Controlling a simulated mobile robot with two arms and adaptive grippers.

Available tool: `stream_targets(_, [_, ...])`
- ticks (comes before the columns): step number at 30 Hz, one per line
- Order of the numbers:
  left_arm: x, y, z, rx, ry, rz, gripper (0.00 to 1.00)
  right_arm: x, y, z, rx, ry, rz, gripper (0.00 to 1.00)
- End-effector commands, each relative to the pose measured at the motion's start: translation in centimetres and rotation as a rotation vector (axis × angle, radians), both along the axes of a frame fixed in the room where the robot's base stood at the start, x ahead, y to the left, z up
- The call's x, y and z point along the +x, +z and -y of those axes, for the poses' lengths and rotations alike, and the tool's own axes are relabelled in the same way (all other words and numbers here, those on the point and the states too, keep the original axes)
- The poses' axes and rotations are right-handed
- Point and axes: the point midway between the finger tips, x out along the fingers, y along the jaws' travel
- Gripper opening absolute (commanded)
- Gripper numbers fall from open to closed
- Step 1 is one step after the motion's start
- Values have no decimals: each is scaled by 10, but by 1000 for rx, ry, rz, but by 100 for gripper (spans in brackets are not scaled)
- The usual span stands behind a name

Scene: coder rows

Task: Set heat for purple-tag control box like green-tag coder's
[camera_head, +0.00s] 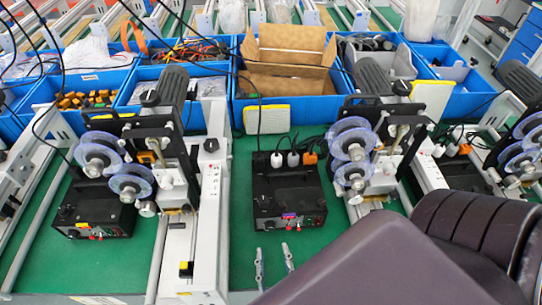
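The purple-tag control box (284,188) is a black box on the green bench, right of the centre coder frame. Its small purple tag (289,216) shows on the front panel, beside small red knobs. Plugs and an orange connector (310,158) stand at its back. Another black control box (92,212) stands at the left, with a yellow tag (83,226); I cannot make out a green tag. My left gripper is not in view.
Coder machines with clear purple reels (352,138) stand on both sides of the purple-tag box. Blue bins (262,112) line the back.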

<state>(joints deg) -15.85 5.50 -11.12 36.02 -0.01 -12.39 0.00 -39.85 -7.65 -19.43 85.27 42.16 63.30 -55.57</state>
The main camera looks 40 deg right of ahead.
Motion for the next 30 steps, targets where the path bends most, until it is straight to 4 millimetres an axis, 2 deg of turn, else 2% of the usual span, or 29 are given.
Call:
stream_targets(1, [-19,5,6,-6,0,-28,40,9,4,4,-1,2,2,38])
stream_targets(3, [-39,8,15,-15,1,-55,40,20,5,10,-1,1,3,38])
stream_targets(7, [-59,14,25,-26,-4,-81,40,37,4,20,1,0,0,38])
stream_targets(11, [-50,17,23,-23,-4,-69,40,49,2,26,2,0,1,38])
stream_targets(15, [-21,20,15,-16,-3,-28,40,54,1,30,3,-1,-2,38])
stream_targets(18, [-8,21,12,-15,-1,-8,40,54,0,30,4,-1,-1,38])
stream_targets(22, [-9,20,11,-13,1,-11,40,54,0,30,4,-2,-1,38])
stream_targets(30, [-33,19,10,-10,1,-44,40,54,0,30,4,-2,-1,9])
